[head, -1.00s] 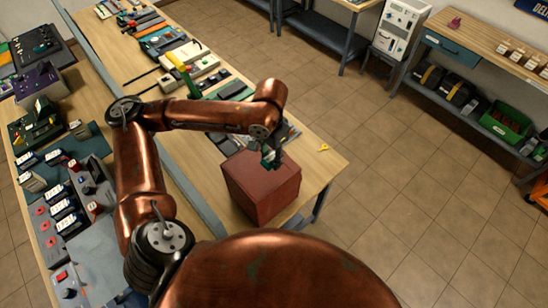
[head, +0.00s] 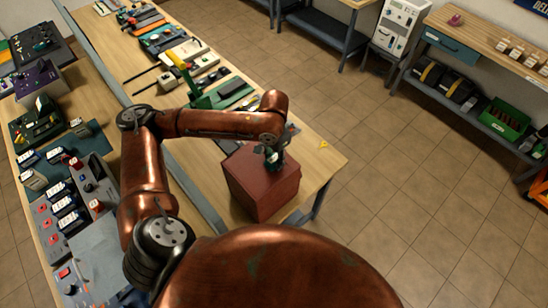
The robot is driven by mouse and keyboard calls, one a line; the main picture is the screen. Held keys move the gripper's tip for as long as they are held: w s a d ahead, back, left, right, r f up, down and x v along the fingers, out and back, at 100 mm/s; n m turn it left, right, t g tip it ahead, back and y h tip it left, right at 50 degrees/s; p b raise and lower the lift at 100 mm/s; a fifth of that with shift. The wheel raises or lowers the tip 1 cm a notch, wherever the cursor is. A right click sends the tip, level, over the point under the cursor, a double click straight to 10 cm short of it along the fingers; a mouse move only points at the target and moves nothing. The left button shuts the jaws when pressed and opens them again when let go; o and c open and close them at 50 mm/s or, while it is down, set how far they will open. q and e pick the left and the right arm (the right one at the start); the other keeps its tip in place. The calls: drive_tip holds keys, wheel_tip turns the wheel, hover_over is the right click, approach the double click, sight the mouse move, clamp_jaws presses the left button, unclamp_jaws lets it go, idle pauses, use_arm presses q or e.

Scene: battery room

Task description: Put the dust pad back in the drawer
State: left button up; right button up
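A blue drawer (head: 451,46) sits under the top of the wooden bench at the upper right, and its front looks shut. A small pink object (head: 456,20) lies on that bench top above the drawer; it is too small to tell whether it is the dust pad. My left gripper (head: 272,163) is at the top of a red-brown box (head: 262,186) on the near table, far from the drawer. Its fingers are small and dark, so I cannot tell whether they are open or touch the box. My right gripper is out of view.
The near wooden table (head: 318,165) carries several tools and devices, with a yellow marker (head: 323,145) near its right edge. A green crate (head: 504,120) and black cases stand on the right bench's lower shelf. Tiled floor (head: 400,160) lies clear between the benches.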

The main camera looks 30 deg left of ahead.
use_arm(q)
drive_tip(key=o, duration=0.5)
drive_tip(key=shift+c, duration=0.2)
